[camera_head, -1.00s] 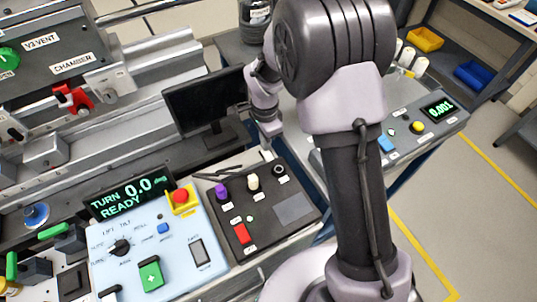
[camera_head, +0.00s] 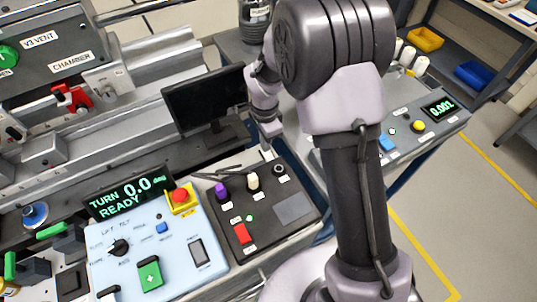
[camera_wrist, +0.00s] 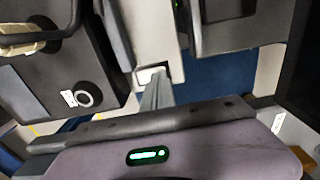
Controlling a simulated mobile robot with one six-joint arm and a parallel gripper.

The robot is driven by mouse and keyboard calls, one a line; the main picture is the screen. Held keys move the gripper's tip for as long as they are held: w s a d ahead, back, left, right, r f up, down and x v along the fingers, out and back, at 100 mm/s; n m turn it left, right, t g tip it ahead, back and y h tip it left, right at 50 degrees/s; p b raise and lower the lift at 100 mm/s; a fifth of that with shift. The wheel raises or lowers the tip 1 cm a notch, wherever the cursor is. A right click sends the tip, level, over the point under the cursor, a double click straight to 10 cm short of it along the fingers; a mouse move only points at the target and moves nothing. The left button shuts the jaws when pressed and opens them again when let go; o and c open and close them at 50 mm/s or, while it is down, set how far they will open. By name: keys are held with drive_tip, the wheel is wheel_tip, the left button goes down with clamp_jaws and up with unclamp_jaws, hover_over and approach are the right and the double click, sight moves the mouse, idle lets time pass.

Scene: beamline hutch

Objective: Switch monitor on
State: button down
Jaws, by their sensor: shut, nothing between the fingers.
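The monitor (camera_head: 203,98) stands on a dark stand behind the control panels, left of my arm. Its screen is dark, and no power button can be made out on it. My gripper (camera_head: 267,154) points down, right of the monitor stand, by the back edge of the dark control panel (camera_head: 290,207). In the wrist view my gripper (camera_wrist: 156,92) is shut and empty. There the dark panel (camera_wrist: 45,95) with a round ringed part lies to the left. A dark surface at the right edge may be the monitor; I cannot tell.
The light blue panel (camera_head: 215,255) carries a red button on yellow (camera_head: 180,196) and a lit "TURN READY" display (camera_head: 128,197). A grey panel (camera_head: 408,130) with a lit display stands right of my arm. Open floor lies further right.

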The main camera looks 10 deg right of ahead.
drive_tip(key=shift+f+b, duration=0.5)
drive_tip(key=shift+f, duration=0.2)
drive_tip(key=shift+r, duration=0.1)
drive_tip(key=shift+r+p, duration=2.4)
drive_tip(key=shift+r, duration=1.05)
